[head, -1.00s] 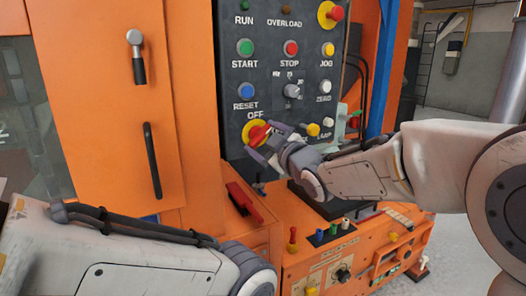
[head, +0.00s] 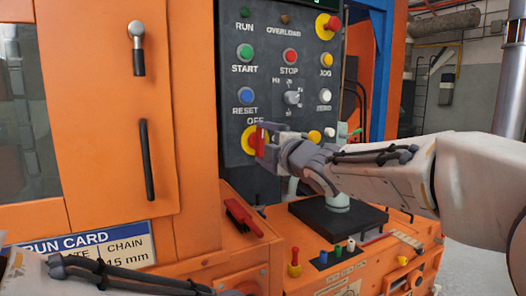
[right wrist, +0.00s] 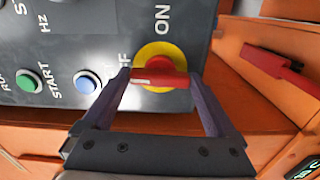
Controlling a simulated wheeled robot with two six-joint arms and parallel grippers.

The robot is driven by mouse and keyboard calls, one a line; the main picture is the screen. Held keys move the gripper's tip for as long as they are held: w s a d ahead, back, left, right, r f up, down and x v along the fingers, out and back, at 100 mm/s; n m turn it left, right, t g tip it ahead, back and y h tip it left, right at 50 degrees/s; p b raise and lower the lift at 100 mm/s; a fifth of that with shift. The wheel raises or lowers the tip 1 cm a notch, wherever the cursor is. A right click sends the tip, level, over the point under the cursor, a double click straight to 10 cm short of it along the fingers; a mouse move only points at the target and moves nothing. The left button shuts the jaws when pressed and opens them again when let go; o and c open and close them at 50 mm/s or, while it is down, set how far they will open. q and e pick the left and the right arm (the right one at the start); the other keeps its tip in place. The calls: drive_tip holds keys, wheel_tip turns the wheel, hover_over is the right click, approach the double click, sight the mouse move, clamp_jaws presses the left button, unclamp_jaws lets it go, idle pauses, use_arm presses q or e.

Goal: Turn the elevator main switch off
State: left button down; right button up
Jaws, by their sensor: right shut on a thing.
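The main switch is a red handle (head: 260,143) on a round yellow plate (head: 248,139), low on the dark panel, below the word OFF. The handle stands upright there, in line with OFF. In the right wrist view, the red handle (right wrist: 160,79) lies across the yellow plate (right wrist: 156,54), with ON above it and a partly covered OFF at its left. My right gripper (head: 270,139) is shut on the handle, one finger at each end; it also shows in the right wrist view (right wrist: 159,88). My left gripper is out of view; only part of its arm shows.
A red-handled tool (head: 241,213) lies on the orange ledge below. An orange cabinet door with a black handle (head: 147,160) stands at the left.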

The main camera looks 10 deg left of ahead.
drive_tip(key=shift+f+n, duration=0.1)
drive_tip(key=shift+n, duration=0.3)
drive_tip(key=o, duration=1)
drive_tip(key=shift+s, duration=0.1)
drive_tip(key=v, duration=1)
drive_tip(key=shift+s, duration=0.15)
drive_tip(key=shift+d, duration=0.1)
